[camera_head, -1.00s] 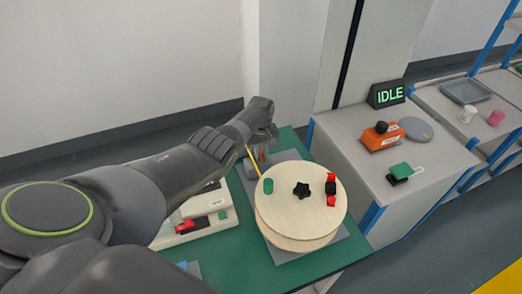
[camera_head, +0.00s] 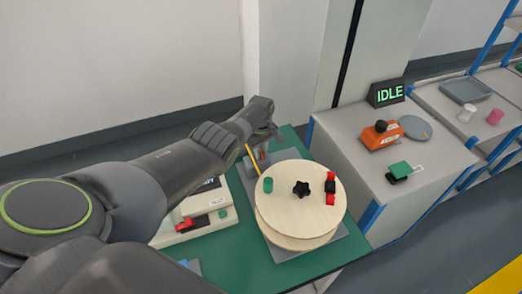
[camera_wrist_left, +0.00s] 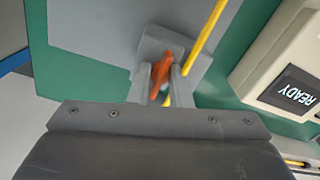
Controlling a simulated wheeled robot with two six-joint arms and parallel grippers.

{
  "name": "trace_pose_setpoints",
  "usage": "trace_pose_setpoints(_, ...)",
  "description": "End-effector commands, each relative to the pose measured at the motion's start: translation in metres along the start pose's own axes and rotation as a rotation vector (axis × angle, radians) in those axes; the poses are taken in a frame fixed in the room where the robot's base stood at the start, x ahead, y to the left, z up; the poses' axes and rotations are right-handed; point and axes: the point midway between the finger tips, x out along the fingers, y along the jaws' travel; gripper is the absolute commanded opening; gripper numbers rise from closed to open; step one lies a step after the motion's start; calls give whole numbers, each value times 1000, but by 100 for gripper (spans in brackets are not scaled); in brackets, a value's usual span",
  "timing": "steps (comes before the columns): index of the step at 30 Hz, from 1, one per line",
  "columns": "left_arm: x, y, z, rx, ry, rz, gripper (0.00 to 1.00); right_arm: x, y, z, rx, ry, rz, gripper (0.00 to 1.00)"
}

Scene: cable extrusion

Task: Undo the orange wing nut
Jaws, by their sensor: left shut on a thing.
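The orange wing nut (camera_wrist_left: 160,75) shows in the left wrist view between the fingers of my left gripper (camera_wrist_left: 164,90), which is shut on it. It sits at a grey block (camera_wrist_left: 160,45) on the green table; the fingers hide part of it. In the head view a sliver of orange (camera_head: 262,155) shows at the grey block behind the wooden reel. My left gripper (camera_head: 262,142) reaches down there from the left, with its fingertips mostly hidden. A yellow cable (camera_wrist_left: 207,35) runs close beside the fingers. My right gripper is not in view.
A wooden reel (camera_head: 285,205) with a black knob (camera_head: 301,188) and a red clamp (camera_head: 331,188) stands just in front of the block. A pale device (camera_wrist_left: 275,70) reading READY is close by. The IDLE sign (camera_head: 386,94) stands on a grey cabinet at the right.

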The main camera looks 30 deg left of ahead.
Motion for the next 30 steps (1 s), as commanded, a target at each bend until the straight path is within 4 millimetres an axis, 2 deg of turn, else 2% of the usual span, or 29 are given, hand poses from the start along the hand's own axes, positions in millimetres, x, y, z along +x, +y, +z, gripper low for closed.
trace_pose_setpoints(3,-1,1,-1,0,3,3,0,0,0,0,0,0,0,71)
trace_pose_setpoints(4,-1,1,-1,0,3,3,19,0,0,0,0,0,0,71)
trace_pose_setpoints(9,-1,1,-1,0,2,2,39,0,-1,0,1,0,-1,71)
trace_pose_setpoints(20,-6,0,0,1,1,2,39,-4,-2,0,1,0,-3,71)
trace_pose_setpoints(30,-54,1,-1,1,2,4,39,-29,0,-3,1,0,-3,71)
